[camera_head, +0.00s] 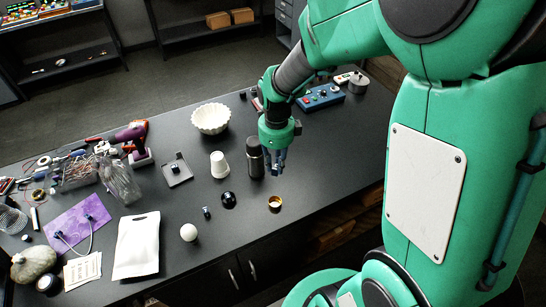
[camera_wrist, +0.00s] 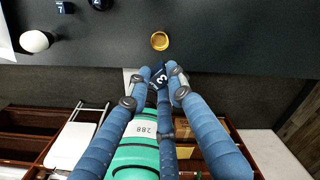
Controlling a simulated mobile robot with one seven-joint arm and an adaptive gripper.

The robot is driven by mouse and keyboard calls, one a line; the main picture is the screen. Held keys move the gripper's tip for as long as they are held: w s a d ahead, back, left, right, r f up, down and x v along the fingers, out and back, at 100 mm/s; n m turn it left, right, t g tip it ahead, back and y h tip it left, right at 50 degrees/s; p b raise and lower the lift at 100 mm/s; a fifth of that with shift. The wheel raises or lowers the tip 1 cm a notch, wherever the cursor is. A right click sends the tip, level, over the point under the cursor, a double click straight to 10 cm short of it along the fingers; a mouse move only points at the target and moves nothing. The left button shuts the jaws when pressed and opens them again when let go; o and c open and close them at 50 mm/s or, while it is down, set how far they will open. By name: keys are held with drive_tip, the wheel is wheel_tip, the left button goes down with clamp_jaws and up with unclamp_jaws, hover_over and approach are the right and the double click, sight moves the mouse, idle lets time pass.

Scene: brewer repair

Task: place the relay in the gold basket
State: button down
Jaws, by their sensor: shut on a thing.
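My gripper (camera_head: 275,163) is above the dark counter, to the right of a dark bottle. In the wrist view, its blue fingers (camera_wrist: 161,72) are shut on a small dark blue block with a white 3, which looks like the relay (camera_wrist: 159,81). The fingers partly hide it. The gold basket (camera_head: 275,202) is a small round open cup on the counter, near the front edge. It lies below the gripper in the head view. In the wrist view the gold basket (camera_wrist: 160,41) is just beyond the fingertips, apart from the block, and looks empty.
The dark bottle (camera_head: 255,158) stands close to the gripper. The counter right of the basket is clear.

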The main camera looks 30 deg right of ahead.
hover_over(275, 204)
wheel_tip(275, 204, down, 10)
idle(0.4)
idle(0.3)
drive_tip(key=shift+f+b, duration=3.7)
drive_tip(key=shift+f, duration=1.75)
drive_tip(key=c, duration=1.5)
unclamp_jaws()
